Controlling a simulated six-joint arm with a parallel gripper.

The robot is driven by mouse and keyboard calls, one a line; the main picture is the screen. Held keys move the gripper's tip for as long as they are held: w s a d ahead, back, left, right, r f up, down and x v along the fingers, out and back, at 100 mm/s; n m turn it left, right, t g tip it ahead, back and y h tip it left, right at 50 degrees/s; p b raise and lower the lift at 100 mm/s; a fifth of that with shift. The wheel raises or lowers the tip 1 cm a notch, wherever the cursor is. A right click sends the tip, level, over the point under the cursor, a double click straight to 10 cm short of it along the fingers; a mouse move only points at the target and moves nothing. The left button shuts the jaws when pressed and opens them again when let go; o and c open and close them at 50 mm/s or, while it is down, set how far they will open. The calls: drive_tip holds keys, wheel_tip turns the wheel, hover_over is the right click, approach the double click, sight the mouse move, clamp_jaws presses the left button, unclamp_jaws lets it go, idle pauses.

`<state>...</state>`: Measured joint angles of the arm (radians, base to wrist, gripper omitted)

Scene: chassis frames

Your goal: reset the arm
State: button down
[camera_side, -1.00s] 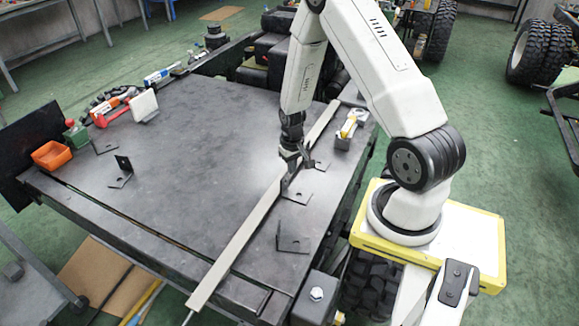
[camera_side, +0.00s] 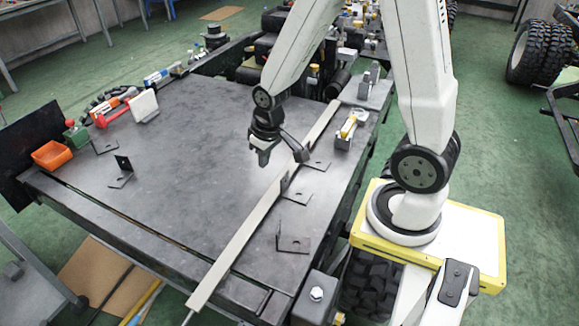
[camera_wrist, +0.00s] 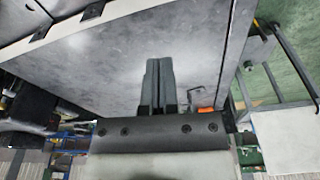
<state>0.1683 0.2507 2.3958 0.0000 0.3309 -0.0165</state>
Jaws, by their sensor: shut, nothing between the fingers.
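My gripper (camera_side: 264,152) hangs above the dark metal table (camera_side: 190,150), left of the long pale strip (camera_side: 240,235). It is shut and empty. In the wrist view my gripper (camera_wrist: 158,68) shows its two fingers together over the grey table top (camera_wrist: 105,75). The strip lies across the table's right part, and its front end juts past the near edge. Black angle brackets (camera_side: 295,196) stand along the strip's right side, and another bracket (camera_side: 293,240) sits nearer the front.
Two more brackets (camera_side: 122,172) lie at the table's left. An orange bin (camera_side: 52,154), a green bottle (camera_side: 76,134), a red tool (camera_side: 112,112) and a white block (camera_side: 144,105) line the left edge. A yellow-topped clamp (camera_side: 347,128) stands at right. The table's middle is clear.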

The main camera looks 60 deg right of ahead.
drive_tip(key=s+a+r+n, duration=0.1)
drive_tip(key=s+a+r, duration=0.2)
drive_tip(key=a, duration=0.2)
drive_tip(key=shift+s+a+r+n+t, duration=0.2)
drive_tip(key=shift+s+r+n+t, duration=0.1)
drive_tip(key=shift+s+n+t, duration=0.1)
